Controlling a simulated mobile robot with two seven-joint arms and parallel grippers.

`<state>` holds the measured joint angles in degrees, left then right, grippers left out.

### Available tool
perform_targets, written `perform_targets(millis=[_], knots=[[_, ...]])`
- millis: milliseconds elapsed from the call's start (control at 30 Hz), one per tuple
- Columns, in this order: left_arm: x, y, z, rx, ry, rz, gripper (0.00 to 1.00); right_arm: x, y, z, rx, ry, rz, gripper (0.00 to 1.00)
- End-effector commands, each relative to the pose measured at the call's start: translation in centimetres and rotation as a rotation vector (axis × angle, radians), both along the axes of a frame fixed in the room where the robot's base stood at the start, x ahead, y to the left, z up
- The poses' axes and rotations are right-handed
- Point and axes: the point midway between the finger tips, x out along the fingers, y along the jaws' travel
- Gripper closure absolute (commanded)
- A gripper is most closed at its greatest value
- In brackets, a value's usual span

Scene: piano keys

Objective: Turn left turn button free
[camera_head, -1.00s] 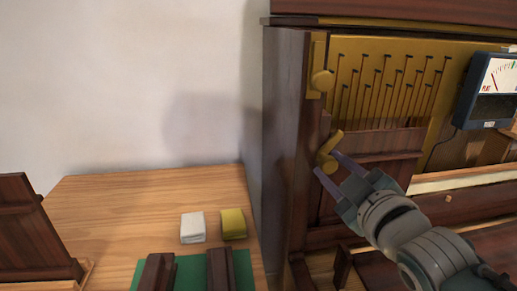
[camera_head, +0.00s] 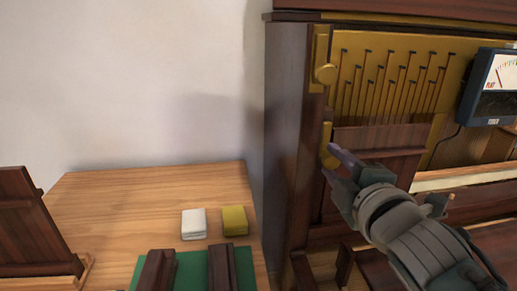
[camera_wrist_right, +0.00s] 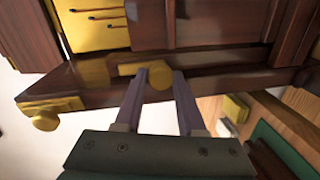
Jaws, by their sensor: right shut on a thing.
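The left turn button (camera_head: 327,138) is a small brass bar with a round knob on the dark left post of the piano. It now stands roughly upright along the post in the head view. My right gripper (camera_head: 329,160) is shut on its knob, and the fingers hide part of it. In the right wrist view the brass button (camera_wrist_right: 158,78) shows between the two purple fingertips (camera_wrist_right: 160,74). My left gripper is not in view.
A brass knob on a plate (camera_head: 324,74) sits higher on the same post. A gauge box (camera_head: 490,88) hangs at the right. A wooden table (camera_head: 130,195) at the left holds a white block (camera_head: 194,223), a yellow block (camera_head: 234,221) and dark wooden pieces.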

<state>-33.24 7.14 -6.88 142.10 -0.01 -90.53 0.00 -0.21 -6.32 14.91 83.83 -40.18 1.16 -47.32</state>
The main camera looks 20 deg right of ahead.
Motion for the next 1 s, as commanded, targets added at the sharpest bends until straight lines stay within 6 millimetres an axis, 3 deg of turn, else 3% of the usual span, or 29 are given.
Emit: perform_targets(millis=[467, 500, 733, 1000], knots=[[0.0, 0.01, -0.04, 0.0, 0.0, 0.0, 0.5, -0.04, -0.01, -0.12, -0.013, 0.007, -0.001, 1.0], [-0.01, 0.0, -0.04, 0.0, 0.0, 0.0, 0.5, -0.04, -0.01, -0.13, -0.012, 0.006, -0.001, 0.58], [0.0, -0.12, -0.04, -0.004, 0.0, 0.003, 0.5, -0.03, -0.01, -0.08, -0.011, 0.005, 0.0, 0.32], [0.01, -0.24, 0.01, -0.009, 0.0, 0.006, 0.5, -0.14, 0.01, -0.04, -0.011, 0.004, 0.0, 0.32]])
